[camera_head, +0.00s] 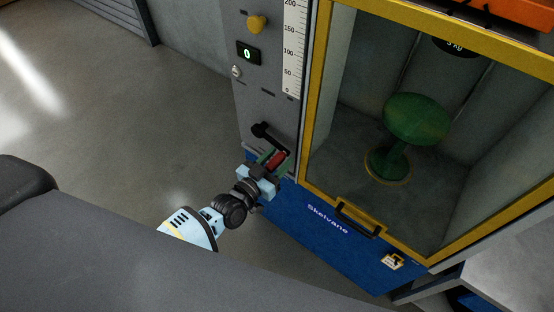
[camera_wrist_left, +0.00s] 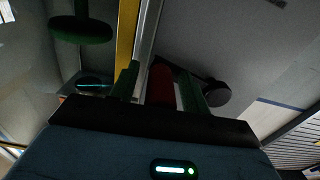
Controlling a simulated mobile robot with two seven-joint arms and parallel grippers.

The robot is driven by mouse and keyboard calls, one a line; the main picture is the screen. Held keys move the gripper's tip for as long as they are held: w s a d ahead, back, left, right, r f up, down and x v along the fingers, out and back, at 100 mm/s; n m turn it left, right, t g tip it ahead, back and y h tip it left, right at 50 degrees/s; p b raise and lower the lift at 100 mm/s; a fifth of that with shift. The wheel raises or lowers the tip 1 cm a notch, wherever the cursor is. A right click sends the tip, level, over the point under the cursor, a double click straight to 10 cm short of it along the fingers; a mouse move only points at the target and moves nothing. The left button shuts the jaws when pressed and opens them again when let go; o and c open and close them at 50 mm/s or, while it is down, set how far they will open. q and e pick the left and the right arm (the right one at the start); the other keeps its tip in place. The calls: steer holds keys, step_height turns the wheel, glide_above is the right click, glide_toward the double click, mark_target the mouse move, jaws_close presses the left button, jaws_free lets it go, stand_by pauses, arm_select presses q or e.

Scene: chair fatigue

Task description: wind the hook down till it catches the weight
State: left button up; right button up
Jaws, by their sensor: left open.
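The crank is a black arm (camera_head: 268,133) with a red handle (camera_head: 276,160) on the grey front panel of the machine. My left gripper (camera_head: 273,162) is open, with its green fingers on either side of the red handle. In the left wrist view the handle (camera_wrist_left: 161,86) lies between the two fingers, and I cannot tell whether they touch it. The weight, a dark disc marked in kg (camera_head: 457,46), shows at the top of the chamber behind the window, partly cut off by the yellow frame. I cannot make out the hook. My right gripper is out of view.
A green stool (camera_head: 416,120) stands inside the chamber behind the yellow-framed door (camera_head: 318,95). A black door handle (camera_head: 357,220) is low on the frame. The panel has a yellow knob (camera_head: 256,24), a display reading 0 (camera_head: 248,53) and a scale (camera_head: 293,50). Floor at left is clear.

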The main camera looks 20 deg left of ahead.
arm_select(q)
jaws_close()
steer(key=shift+d+r+n+p, duration=0.1)
steer(key=shift+r+n+p, duration=0.25)
steer(key=shift+r+n, duration=0.75)
steer(key=shift+r, duration=0.05)
steer(key=shift+r+n, duration=0.2)
steer(key=shift+n, duration=0.1)
steer(key=shift+r, duration=0.1)
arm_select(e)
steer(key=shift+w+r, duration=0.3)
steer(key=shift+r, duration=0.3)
arm_select(q)
jaws_free()
steer(key=shift+f, duration=0.2)
